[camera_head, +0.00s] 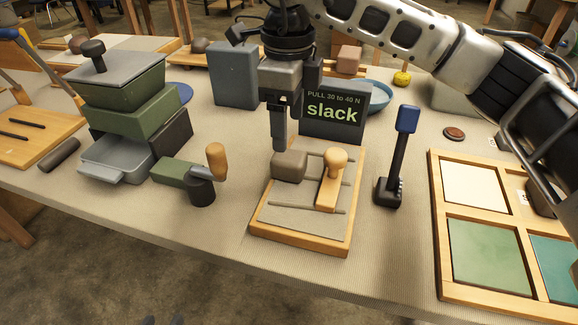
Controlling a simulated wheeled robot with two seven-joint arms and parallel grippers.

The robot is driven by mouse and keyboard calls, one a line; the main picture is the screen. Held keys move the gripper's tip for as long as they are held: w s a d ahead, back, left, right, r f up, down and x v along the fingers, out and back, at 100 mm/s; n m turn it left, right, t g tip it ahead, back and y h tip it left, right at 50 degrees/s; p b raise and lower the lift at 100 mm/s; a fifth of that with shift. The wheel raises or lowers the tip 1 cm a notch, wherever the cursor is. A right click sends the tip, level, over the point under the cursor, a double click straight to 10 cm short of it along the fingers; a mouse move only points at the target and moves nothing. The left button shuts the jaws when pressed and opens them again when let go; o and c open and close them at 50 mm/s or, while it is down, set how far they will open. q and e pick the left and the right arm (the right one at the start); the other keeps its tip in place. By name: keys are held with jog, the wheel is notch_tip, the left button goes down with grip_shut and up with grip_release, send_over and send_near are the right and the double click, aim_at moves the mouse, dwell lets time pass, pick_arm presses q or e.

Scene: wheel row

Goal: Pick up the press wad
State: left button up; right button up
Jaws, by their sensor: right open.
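A small grey-brown block, which looks like the press wad (289,167), sits on the grey top of a wood-framed board (300,222) at the middle of the table. My right gripper (279,146) points straight down over the block's left rear part. Its fingers line up one behind the other, so the gap between them is hidden. The fingertips end at or just behind the block's top edge; I cannot tell whether they touch it. The block rests on the board. My left gripper is not in view.
A wooden piece with a round knob (332,178) stands right of the block. Behind is a dark "slack" sign (334,112). A blue-topped lever (398,150) stands right, a wooden-handled crank (195,180) left. A framed tile tray (437,225) is at far right.

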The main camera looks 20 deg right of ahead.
aim_at(289, 155)
notch_tip(289, 155, down, 4)
jog(key=shift+w+d+f, duration=0.1)
jog(key=shift+w+f, duration=0.1)
jog(key=shift+f, duration=1.2)
jog(key=shift+w+d+f, duration=0.1)
jog(key=shift+w+f, duration=0.1)
jog(key=shift+f, duration=1.15)
jog(key=c, duration=1.2)
